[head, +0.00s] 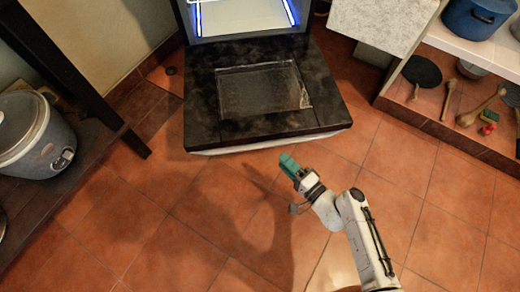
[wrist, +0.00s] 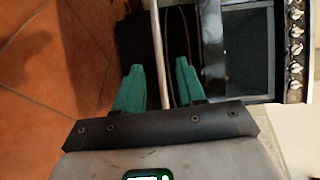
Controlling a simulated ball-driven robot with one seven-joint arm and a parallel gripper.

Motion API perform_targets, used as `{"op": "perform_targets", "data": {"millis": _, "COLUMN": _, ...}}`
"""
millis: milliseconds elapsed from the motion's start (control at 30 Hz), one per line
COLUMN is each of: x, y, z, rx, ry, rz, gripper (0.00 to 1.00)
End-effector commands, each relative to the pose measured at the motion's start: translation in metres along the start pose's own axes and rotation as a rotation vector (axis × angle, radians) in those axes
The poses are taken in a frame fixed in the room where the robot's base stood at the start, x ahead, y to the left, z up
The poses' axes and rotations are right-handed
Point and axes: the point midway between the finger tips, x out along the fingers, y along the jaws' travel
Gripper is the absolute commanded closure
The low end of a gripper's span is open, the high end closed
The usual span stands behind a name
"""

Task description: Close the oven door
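The oven door (head: 205,75) hangs open and lies about flat, its dark inner face with a glass pane (head: 262,90) turned up. The oven (head: 240,17) is lit inside at the top of the head view. My gripper (head: 287,162) has teal fingers and is just in front of the door's front edge, right of its middle. In the wrist view my gripper (wrist: 158,75) has its fingers apart. A pale bar or edge (wrist: 157,40) of the door runs through the space between them; I cannot tell whether they touch it. The oven's knobs (wrist: 296,48) show at the right.
A dark shelf with a grey cooker (head: 38,140) stands at the left. At the right, a shelf unit holds a blue pot (head: 476,17), a pan (head: 422,71) and wooden utensils (head: 448,98). The tiled floor (head: 150,225) before the door is clear.

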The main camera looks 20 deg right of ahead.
Motion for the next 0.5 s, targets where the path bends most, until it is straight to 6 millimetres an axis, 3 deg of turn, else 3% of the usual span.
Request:
{"op": "perform_targets", "data": {"millis": 267, "x": 0.013, "y": 0.003, "z": -0.011, "rx": 0.046, "ry": 0.059, "rz": -0.005, "gripper": 0.61}}
{"op": "perform_targets", "data": {"millis": 500, "x": 0.055, "y": 0.003, "z": -0.013, "rx": 0.045, "ry": 0.055, "rz": -0.007, "gripper": 0.61}}
